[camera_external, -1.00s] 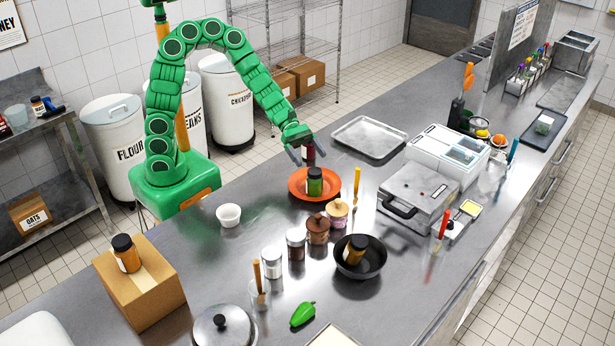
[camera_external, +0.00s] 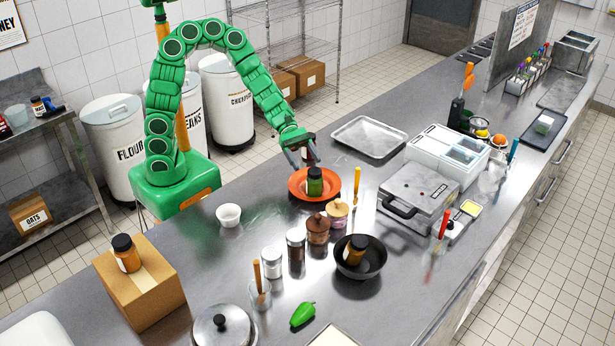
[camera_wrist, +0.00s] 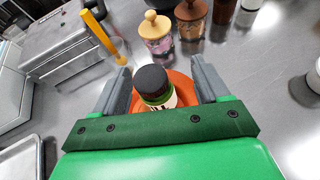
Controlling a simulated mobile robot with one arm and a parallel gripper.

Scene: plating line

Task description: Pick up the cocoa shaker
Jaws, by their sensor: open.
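Which container is the cocoa shaker I cannot tell for certain, as labels are too small to read; the dark-brown-filled shaker (camera_external: 296,246) on the counter is one candidate. My gripper (camera_external: 301,158) is open above and behind a black-lidded, green-banded jar (camera_external: 314,184) standing upright on an orange plate (camera_external: 296,192). In the wrist view my gripper (camera_wrist: 161,86) has its two grey fingers apart, with the jar's black lid (camera_wrist: 152,80) between them in the picture. The jar's lower part is partly hidden there by my gripper. A dark item beside the fingers in the external view is unclear.
A pink jar (camera_external: 337,214), brown lidded jar (camera_external: 317,232) and clear shaker (camera_external: 272,264) stand in front of the plate. A black pan (camera_external: 345,269) holds an orange jar (camera_external: 357,252). A white bowl (camera_external: 229,216) is left. A metal tray (camera_external: 369,137) lies behind right.

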